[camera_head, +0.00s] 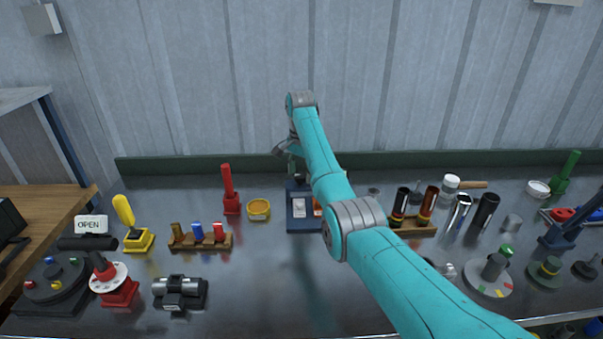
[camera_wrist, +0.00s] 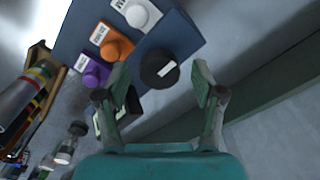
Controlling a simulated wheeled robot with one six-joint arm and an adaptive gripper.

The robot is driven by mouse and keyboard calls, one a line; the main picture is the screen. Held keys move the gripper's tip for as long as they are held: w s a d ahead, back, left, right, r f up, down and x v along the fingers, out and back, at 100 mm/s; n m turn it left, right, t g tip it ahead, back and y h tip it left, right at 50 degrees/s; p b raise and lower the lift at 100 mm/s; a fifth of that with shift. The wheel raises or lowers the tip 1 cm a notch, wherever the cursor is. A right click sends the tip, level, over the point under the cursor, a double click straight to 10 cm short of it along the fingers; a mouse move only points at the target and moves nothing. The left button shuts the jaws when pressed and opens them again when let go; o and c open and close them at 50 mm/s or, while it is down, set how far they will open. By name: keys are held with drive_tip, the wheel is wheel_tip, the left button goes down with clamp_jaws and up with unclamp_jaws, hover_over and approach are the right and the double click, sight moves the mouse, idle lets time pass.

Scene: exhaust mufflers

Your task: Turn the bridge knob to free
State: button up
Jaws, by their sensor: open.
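A dark blue panel (camera_wrist: 75,38) fills the upper middle of the wrist view. It carries a round black knob (camera_wrist: 158,72) with a white bar on its face. White (camera_wrist: 138,14), orange (camera_wrist: 113,43) and purple (camera_wrist: 93,74) knobs with small label plates sit along it; I cannot read which is the bridge knob. My gripper (camera_wrist: 161,80) is open and empty, its fingertips to either side of the black knob in the picture; I cannot tell the gap to it. In the head view, the panel (camera_head: 301,222) stands mid-table, partly hidden by my arm.
A yellow-rimmed bowl (camera_head: 259,209) and a red upright handle (camera_head: 230,190) stand left of the panel. A wooden rack with dark cylinders (camera_head: 411,222) is to its right. A green ledge (camera_head: 190,165) and metal wall are behind.

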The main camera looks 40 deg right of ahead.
drive_tip(key=shift+f, duration=0.15)
drive_tip(key=c, duration=1.1)
drive_tip(key=shift+c, duration=0.2)
drive_tip(key=shift+n, duration=0.3)
drive_tip(key=n, duration=1.3)
drive_tip(key=shift+n, duration=2.1)
